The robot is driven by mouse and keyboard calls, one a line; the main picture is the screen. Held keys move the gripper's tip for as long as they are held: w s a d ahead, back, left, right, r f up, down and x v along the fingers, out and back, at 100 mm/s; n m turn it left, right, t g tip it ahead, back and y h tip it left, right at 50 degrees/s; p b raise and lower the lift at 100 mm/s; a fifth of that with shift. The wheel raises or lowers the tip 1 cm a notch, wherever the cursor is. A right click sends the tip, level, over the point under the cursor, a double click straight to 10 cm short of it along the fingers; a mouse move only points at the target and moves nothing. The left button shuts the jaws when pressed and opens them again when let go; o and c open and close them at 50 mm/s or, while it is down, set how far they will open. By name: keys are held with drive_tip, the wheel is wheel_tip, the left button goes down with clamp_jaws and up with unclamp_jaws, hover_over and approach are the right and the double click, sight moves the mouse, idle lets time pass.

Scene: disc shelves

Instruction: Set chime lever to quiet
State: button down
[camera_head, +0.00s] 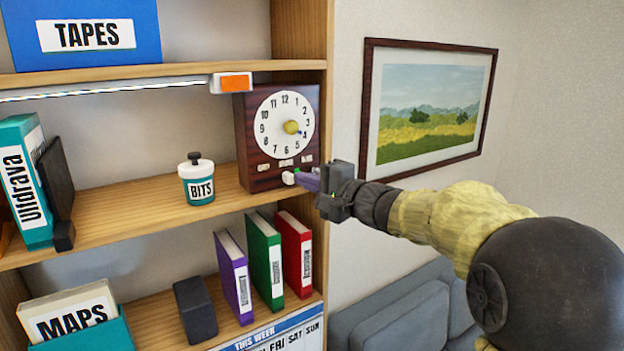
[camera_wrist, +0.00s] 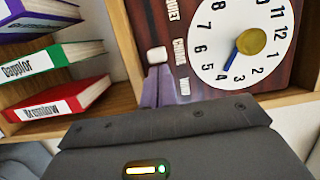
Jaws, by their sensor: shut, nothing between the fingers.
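A dark wooden clock (camera_head: 277,135) with a white dial stands on the middle shelf at its right end. It also shows in the wrist view (camera_wrist: 196,50), turned on its side. The chime lever's white knob (camera_head: 288,178) sticks out below the middle label, and shows level with that label in the wrist view (camera_wrist: 157,54). My gripper (camera_head: 306,181) is shut and empty, its fingertips just right of the knob. I cannot tell whether they touch it.
A BITS jar (camera_head: 197,188) stands left of the clock. A purple book (camera_head: 234,275), a green book (camera_head: 264,258) and a red book (camera_head: 296,250) stand on the shelf below. A framed picture (camera_head: 425,105) hangs on the wall at the right, near my arm.

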drive_tip(key=shift+w, duration=0.1)
drive_tip(key=b, duration=0.1)
drive_tip(key=s+a+b, duration=0.1)
drive_tip(key=b, duration=0.1)
drive_tip(key=shift+a+f, duration=0.3)
drive_tip(key=s+a+b, duration=0.1)
drive_tip(key=b, duration=0.1)
drive_tip(key=s+a+b, duration=0.1)
drive_tip(key=b, duration=0.1)
drive_tip(key=shift+a, duration=0.35)
drive_tip(key=shift+s+a+r+b, duration=0.25)
drive_tip(key=shift+a+b, duration=0.1)
drive_tip(key=shift+a, duration=0.1)
drive_tip(key=shift+d, duration=0.15)
